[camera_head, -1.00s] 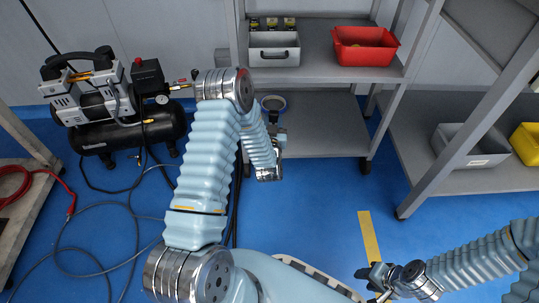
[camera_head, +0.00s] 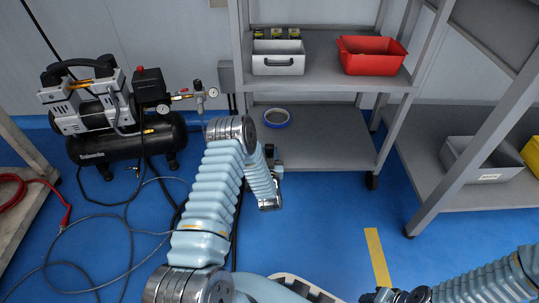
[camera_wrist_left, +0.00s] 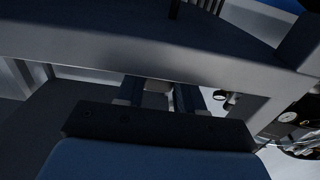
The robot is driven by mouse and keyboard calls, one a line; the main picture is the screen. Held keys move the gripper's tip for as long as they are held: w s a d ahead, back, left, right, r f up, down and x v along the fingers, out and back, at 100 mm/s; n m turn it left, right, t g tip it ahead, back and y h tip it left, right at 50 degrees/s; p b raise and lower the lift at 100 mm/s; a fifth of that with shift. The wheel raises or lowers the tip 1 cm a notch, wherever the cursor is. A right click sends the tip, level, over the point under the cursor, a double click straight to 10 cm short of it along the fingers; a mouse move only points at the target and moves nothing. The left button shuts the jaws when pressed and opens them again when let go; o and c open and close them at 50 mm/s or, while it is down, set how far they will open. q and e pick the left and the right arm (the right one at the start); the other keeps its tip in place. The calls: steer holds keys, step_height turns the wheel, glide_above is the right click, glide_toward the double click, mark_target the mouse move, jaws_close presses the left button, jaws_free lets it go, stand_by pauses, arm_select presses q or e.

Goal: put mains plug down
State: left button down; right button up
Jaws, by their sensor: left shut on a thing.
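My left gripper (camera_head: 271,158) is small and dark in the head view, at the front of the lower shelf. In the left wrist view its two dark fingers (camera_wrist_left: 160,95) are shut on a small pale piece (camera_wrist_left: 156,87) between them, which I take to be the mains plug. The rest of the plug is hidden, and I cannot make out the plug in the head view. A grey shelf edge (camera_wrist_left: 150,45) crosses the wrist view just beyond the fingers. My right gripper (camera_head: 380,297) is at the bottom edge of the head view, partly cut off.
The lower shelf (camera_head: 335,150) holds a blue-rimmed round dish (camera_head: 276,117) and is otherwise largely bare. Above stand a grey bin (camera_head: 278,65) and a red bin (camera_head: 372,60). A compressor (camera_head: 120,125) with hoses is at left. Another grey bin (camera_head: 485,165) is at right.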

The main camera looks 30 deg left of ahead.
arm_select(q)
steer(key=shift+f, duration=0.15)
steer(key=shift+f, duration=0.45)
steer(key=c, duration=0.7)
jaws_free()
